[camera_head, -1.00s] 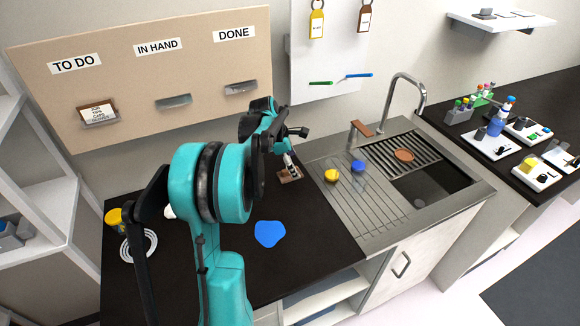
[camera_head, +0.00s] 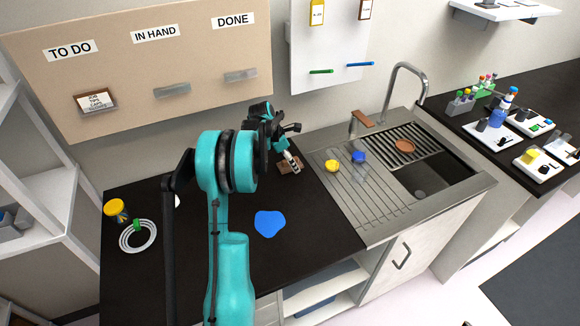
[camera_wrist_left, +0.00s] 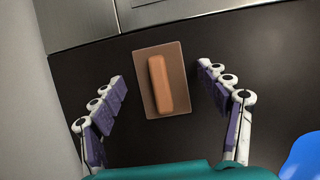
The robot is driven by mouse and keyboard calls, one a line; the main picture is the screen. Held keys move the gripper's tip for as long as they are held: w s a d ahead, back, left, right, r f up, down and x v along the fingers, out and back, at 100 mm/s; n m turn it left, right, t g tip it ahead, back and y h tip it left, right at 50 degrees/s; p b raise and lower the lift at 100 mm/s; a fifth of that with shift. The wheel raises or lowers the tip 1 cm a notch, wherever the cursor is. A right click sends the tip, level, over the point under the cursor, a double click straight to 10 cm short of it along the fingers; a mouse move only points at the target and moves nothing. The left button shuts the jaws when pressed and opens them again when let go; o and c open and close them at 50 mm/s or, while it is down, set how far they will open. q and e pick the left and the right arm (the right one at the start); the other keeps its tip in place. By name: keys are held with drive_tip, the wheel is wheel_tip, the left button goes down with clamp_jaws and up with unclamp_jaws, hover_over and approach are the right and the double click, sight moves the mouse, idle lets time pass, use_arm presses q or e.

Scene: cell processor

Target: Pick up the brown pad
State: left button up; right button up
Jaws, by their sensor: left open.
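A brown pad (camera_wrist_left: 143,88) lies flat on the dark counter in the left wrist view, a flat rectangle with a raised orange-brown bar (camera_wrist_left: 160,84) along its middle. It also shows in the head view (camera_head: 284,168), partly hidden by my gripper. My left gripper (camera_wrist_left: 162,77) is open and empty, with one finger on each side of the pad and a gap to both. In the head view my left gripper (camera_head: 291,161) is just over the pad, near the sink. My right gripper is not in view.
A blue flat patch (camera_head: 270,223) lies on the counter nearer to me. A steel sink unit (camera_head: 345,205) adjoins the counter on the right, with yellow (camera_head: 332,165) and blue (camera_head: 359,156) items on its drainboard. A yellow-lidded jar (camera_head: 116,211) stands at the left.

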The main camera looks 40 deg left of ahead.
use_arm(q)
drive_tip(key=shift+r, duration=0.15)
drive_tip(key=c, duration=1.1)
drive_tip(key=shift+c, duration=0.2)
drive_tip(key=shift+r+p, duration=0.3)
drive_tip(key=shift+r, duration=0.35)
wheel_tip(320, 180, up, 3)
drive_tip(key=shift+p, duration=0.55)
drive_tip(key=s+d+r+p, duration=0.2)
drive_tip(key=d+r, duration=0.4)
drive_tip(key=d, duration=0.5)
drive_tip(key=shift+s+d+r, duration=0.2)
drive_tip(key=shift+s+r, duration=0.15)
drive_tip(key=o, duration=0.5)
clamp_jaws()
